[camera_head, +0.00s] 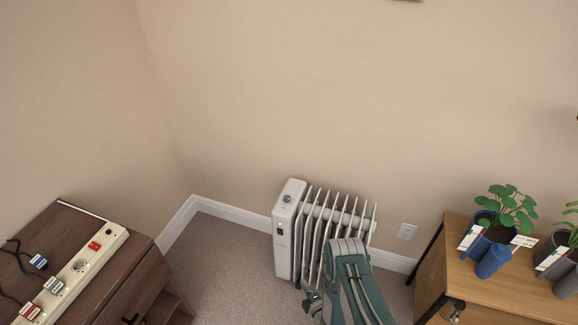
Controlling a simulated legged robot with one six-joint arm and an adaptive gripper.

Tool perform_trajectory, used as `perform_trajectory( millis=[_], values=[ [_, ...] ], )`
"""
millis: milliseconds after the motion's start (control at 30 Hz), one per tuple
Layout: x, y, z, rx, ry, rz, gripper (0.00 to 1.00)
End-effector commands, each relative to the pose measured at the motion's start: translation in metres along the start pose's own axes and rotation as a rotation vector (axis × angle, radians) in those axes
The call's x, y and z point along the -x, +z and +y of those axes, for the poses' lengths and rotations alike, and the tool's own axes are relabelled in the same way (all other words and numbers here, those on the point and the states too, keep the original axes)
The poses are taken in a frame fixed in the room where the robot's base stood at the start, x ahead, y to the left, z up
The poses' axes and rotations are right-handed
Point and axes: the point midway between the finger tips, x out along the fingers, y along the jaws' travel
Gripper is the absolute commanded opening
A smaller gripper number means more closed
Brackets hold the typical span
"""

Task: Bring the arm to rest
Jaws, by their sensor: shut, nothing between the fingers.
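My gripper does not show in the head camera view, and no part of my arm can be made out with certainty. How the arm is posed cannot be told from this picture.
A brown cabinet (127,262) with a power strip (102,247) is at left. A wooden table (462,268) with potted plants (506,212) is at right. Carpet (222,262) lies between.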

Motion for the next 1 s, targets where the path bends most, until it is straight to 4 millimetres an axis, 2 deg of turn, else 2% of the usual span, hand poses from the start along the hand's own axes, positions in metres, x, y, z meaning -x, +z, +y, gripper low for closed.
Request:
perform_trajectory(
  millis=[167, 267, 400, 533, 767, 1000],
  values=[
    [-0.027, 0.011, 0.035, -0.036, -0.032, -0.019, 0.0],
    [-0.045, 0.02, 0.062, -0.066, -0.059, -0.038, 0.0],
    [-0.07, 0.033, 0.113, -0.128, -0.108, -0.077, 0.0],
    [-0.085, 0.043, 0.162, -0.193, -0.152, -0.122, 0.0],
    [-0.092, 0.055, 0.249, -0.318, -0.219, -0.214, 0.0],
    [-0.075, 0.06, 0.338, -0.465, -0.271, -0.323, 0.0]
  ],
)
